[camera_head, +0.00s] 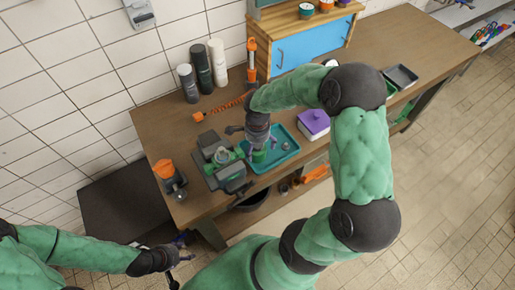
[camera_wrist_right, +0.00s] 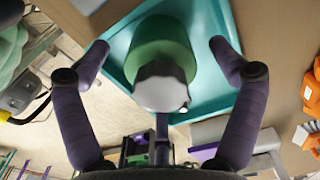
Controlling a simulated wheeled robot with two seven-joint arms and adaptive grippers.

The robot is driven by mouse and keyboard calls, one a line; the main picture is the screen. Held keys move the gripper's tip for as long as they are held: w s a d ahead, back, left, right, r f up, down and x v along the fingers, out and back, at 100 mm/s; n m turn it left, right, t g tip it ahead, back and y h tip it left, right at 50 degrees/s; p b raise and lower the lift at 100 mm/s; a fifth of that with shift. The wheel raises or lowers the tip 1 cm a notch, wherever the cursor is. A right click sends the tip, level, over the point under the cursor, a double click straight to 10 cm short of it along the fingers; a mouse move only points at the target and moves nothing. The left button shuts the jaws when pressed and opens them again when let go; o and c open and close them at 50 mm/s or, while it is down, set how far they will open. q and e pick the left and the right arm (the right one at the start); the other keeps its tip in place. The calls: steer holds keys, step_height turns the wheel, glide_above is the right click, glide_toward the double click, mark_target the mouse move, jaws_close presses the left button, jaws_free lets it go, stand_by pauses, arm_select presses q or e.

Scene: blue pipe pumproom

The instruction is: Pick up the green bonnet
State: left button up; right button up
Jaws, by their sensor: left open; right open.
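The green bonnet (camera_wrist_right: 160,55), a green cylinder with a pale faceted end, shows in the right wrist view over the teal tray (camera_wrist_right: 207,80). In the head view the bonnet (camera_head: 259,156) is a small green piece at the tray (camera_head: 288,160), partly hidden by my right gripper. My right gripper (camera_head: 260,146) is open above it. In the wrist view its two fingers (camera_wrist_right: 159,47) stand on either side of the bonnet, with visible gaps. My left gripper (camera_head: 186,257) is open and empty at the lower left, away from the bench.
A dark vise-like fixture (camera_head: 228,175) with a green part stands left of the tray. A purple-topped box (camera_head: 313,122) is at its right. Several cylinders (camera_head: 203,68) and a blue-doored cabinet (camera_head: 305,45) stand behind.

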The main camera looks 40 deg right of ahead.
steer(key=shift+f, duration=0.9)
steer(key=c, duration=1.3)
steer(key=shift+r, duration=0.15)
